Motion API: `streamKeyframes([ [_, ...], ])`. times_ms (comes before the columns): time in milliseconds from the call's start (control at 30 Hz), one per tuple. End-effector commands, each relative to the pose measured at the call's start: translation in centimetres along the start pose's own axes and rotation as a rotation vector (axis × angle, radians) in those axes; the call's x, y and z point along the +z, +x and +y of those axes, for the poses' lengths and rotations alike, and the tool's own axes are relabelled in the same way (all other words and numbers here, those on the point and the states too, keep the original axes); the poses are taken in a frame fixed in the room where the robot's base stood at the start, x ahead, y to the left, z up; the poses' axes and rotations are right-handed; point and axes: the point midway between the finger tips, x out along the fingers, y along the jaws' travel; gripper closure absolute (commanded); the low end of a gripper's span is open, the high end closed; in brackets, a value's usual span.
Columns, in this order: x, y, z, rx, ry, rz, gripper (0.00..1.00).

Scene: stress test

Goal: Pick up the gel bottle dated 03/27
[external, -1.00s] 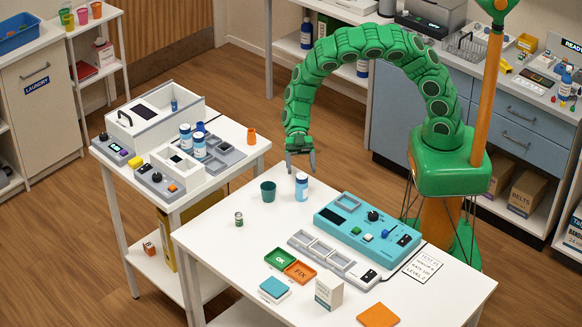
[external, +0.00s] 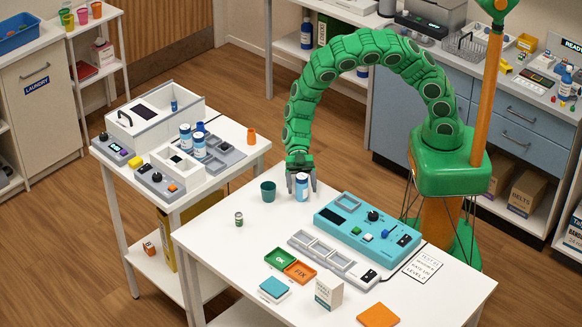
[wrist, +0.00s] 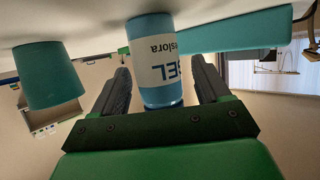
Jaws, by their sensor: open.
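A blue and white bottle (external: 302,187) stands upright on the near white table, to the right of a dark green cup (external: 268,191). In the wrist view the bottle (wrist: 154,62) shows upside down, its label reading partly "SEL" and "eslora"; no date is readable. My gripper (external: 301,190) is open, with one finger on each side of the bottle. In the wrist view a gap shows beside each finger. Other blue and white bottles (external: 199,144) stand on the left table; their labels are too small to read.
The cup stands close to my gripper's left side. A small can (external: 239,219) is farther left. A teal device (external: 368,228), a grey tray strip (external: 333,258), and green (external: 281,258) and orange (external: 300,271) trays lie to the right and front. The near table's left front is clear.

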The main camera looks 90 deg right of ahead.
Motion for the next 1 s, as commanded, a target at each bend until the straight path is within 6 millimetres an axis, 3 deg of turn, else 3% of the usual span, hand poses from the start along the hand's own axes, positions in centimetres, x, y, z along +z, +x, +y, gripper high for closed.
streamKeyframes([
  [267,0.0,0.15,-0.01,0.0,0.0,-0.001,0.24],
  [667,0.0,0.13,-0.01,0.0,-0.001,-0.001,0.83],
  [1000,-0.31,-0.02,0.02,0.001,-0.002,-0.001,0.84],
])
